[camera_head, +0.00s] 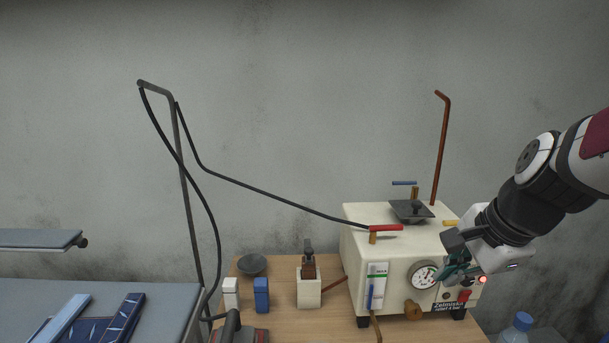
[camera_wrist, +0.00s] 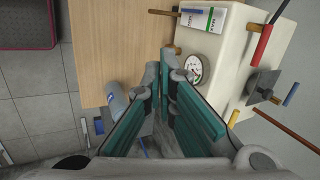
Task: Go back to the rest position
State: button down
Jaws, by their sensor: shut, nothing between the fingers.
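My gripper (camera_head: 462,274) is at the right front of the cream pneumatic machine (camera_head: 352,238), beside its round gauge (camera_head: 424,277). The arm comes in from the right edge. In the wrist view my gripper (camera_wrist: 166,80) has its teal-padded fingers shut with nothing held. The gauge (camera_wrist: 193,66) lies just beyond the fingertips there, and the machine (camera_wrist: 230,40) fills the right side. The gripper hides part of the machine's front in the head view. I cannot tell whether it touches the machine.
A wooden table (camera_head: 330,325) carries a bowl (camera_head: 252,264), a white block (camera_head: 231,293) and a blue block (camera_head: 261,294). A bottle (camera_head: 518,325) stands at lower right. A red handle (camera_head: 386,228), hose and brown pipe (camera_head: 441,150) rise around the machine. Above is free room.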

jog(key=s+a+r+n, duration=0.2)
jog(key=s+n, duration=0.6)
jog(key=s+a+r+n+h, duration=0.1)
jog(key=s+a+r+n, duration=0.1)
jog(key=s+n, duration=0.6)
jog(key=shift+a, duration=0.55)
